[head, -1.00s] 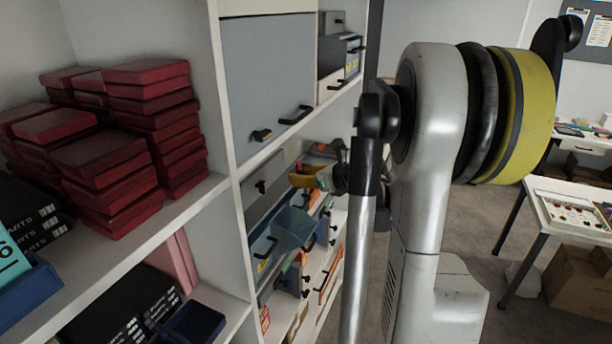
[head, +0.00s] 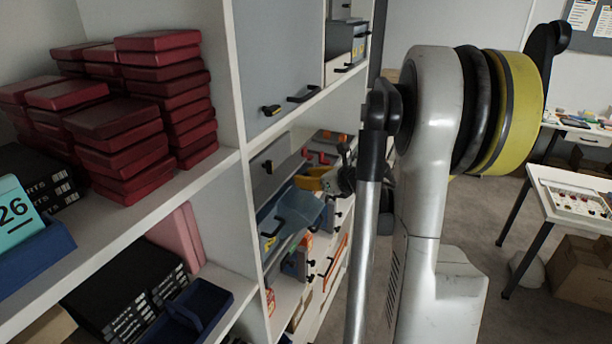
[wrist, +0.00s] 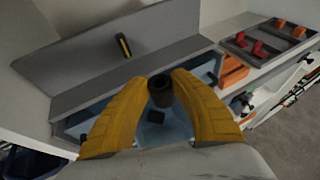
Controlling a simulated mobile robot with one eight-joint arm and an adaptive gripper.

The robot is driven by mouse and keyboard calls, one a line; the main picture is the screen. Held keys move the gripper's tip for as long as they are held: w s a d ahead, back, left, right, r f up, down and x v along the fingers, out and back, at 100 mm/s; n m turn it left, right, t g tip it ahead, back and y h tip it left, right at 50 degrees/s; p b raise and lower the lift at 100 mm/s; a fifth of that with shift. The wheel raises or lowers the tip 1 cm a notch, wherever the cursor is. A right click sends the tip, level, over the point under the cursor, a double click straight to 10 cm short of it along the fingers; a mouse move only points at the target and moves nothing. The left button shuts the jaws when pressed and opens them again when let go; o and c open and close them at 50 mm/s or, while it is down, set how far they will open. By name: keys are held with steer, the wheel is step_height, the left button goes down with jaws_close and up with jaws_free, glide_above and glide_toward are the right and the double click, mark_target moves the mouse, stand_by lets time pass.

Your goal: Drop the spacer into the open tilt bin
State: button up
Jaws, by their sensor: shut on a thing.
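The spacer (wrist: 160,92) is a small dark cylinder in the wrist view, held between the two yellow fingertips of my gripper (wrist: 160,86). In the head view my gripper (head: 316,182) is small and partly hidden by my own arm, and I cannot make out the spacer there. The open tilt bin (head: 298,212) is blue-grey and tipped out from the shelf unit, just below my gripper. In the wrist view the bluish bin interior (wrist: 180,125) lies behind and below the spacer, with a small dark thing showing in it. The spacer appears to be above the bin.
A grey panel with a handle (wrist: 123,46) stands behind the bin. A tray with red and orange pieces (wrist: 262,45) sits to its right. In the head view, stacked dark red boxes (head: 120,135) fill the left shelf, and a closed grey door (head: 278,60) is above.

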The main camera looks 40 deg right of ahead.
steer(key=o, duration=0.9)
steer(key=v, duration=1.2)
steer(key=shift+r, duration=0.15)
